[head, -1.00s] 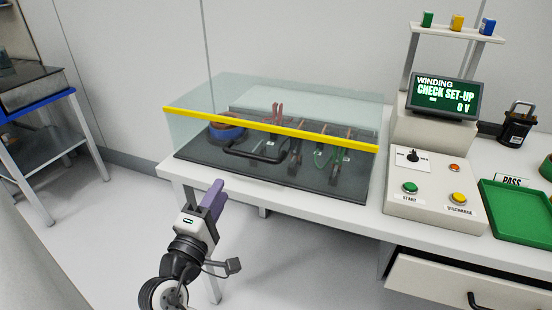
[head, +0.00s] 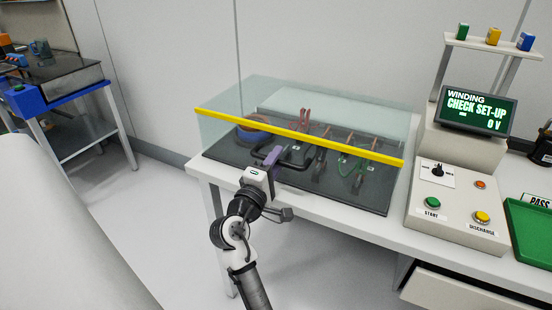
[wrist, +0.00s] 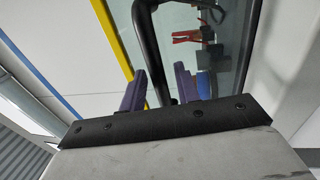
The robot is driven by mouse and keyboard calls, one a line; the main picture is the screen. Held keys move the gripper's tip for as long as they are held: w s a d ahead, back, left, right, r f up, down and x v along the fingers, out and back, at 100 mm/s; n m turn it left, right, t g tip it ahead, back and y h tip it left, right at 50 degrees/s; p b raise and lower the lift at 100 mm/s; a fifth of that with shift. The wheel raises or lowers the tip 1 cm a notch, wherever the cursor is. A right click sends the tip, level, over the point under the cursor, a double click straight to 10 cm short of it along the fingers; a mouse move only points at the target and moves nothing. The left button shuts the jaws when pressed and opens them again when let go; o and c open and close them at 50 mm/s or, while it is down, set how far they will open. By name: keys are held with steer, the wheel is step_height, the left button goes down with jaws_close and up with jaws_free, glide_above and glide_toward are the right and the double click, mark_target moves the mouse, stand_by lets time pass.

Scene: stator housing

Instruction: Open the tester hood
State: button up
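The tester hood (head: 235,92) is a clear box with a yellow front edge strip (head: 330,143), and it sits closed over the dark test bed on the bench. Its black bar handle (head: 298,165) is at the front left, and it also shows in the wrist view (wrist: 150,48). My gripper (head: 266,160) is at the left part of the handle. In the wrist view its purple fingers (wrist: 160,88) stand apart, one on each side of the bar. A narrow gap shows beside the left finger, so it looks open around the handle.
Under the hood are a blue and copper ring (head: 252,132), red clamps (head: 304,115) and wired probes. A control box (head: 455,210) with START and DISCHARGE buttons stands right, its screen (head: 478,110) reading CHECK SET-UP, 0 V. A green tray (head: 530,235) is further right. An open drawer (head: 460,295) juts out below.

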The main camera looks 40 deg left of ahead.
steer(key=shift+w, duration=0.1)
jaws_close()
steer(key=shift+r, duration=0.1)
stand_by(0.3)
